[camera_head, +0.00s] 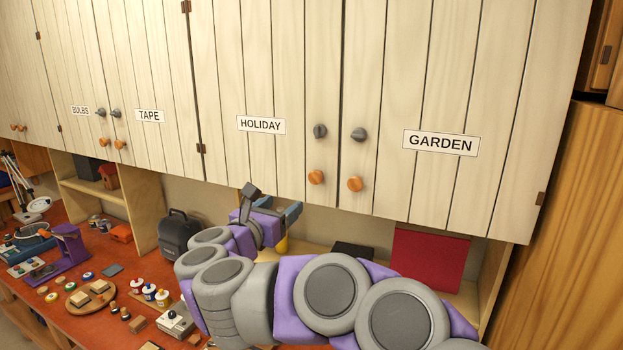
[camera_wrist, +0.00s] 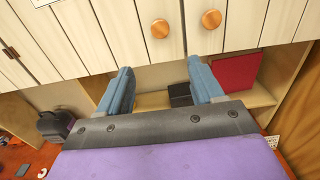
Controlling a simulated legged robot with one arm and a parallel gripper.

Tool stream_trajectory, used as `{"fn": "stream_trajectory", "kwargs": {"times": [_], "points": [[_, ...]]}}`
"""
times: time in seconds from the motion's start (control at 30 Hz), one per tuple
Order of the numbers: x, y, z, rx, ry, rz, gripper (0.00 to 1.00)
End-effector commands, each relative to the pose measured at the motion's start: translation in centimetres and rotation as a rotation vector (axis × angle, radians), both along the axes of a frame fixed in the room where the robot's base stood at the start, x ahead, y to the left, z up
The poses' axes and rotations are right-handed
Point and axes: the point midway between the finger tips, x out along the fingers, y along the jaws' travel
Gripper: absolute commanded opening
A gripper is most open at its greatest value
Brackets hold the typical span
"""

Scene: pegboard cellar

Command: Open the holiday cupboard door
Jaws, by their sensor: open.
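The holiday cupboard door (camera_head: 262,75) is pale planked wood with a HOLIDAY label (camera_head: 261,125). It is shut, flush beside the garden door (camera_head: 440,90). Near its lower right edge are a dark grey knob (camera_head: 320,131) and, below it, an orange wooden knob (camera_head: 316,177). In the wrist view, the holiday door's wooden knob (camera_wrist: 160,28) is just beyond the fingertips, left of the garden door's wooden knob (camera_wrist: 211,19). My gripper (camera_head: 272,203) is open and empty, below the holiday door's bottom edge. Its two blue fingers (camera_wrist: 160,70) are spread and apart from the knobs.
The garden door has its own dark knob (camera_head: 358,134) close to the holiday one. Bulbs and tape doors are at left, shut. Below, a red board (camera_head: 430,258) and a black box (camera_head: 352,250) stand at the back. The red workbench (camera_head: 75,320) holds many small items and a dark backpack (camera_head: 179,235).

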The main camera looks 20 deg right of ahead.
Motion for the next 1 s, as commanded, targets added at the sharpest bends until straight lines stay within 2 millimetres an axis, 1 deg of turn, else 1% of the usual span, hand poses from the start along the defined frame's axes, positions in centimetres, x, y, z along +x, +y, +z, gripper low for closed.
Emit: {"fn": "stream_trajectory", "kwargs": {"times": [0.17, 0.5, 0.7, 0.9, 1.0], "points": [[1.7, -1.9, 0.1, -0.004, 0.001, -0.005, 0.66], [6.4, -6.6, 0.2, -0.004, 0.001, -0.004, 0.66], [9.0, -9.2, 0.2, -0.005, 0.002, -0.002, 0.66], [10.9, -11.0, 0.1, -0.004, 0.001, 0.001, 0.66], [11.4, -11.6, 0.2, -0.004, 0.0, -0.001, 0.66]]}}
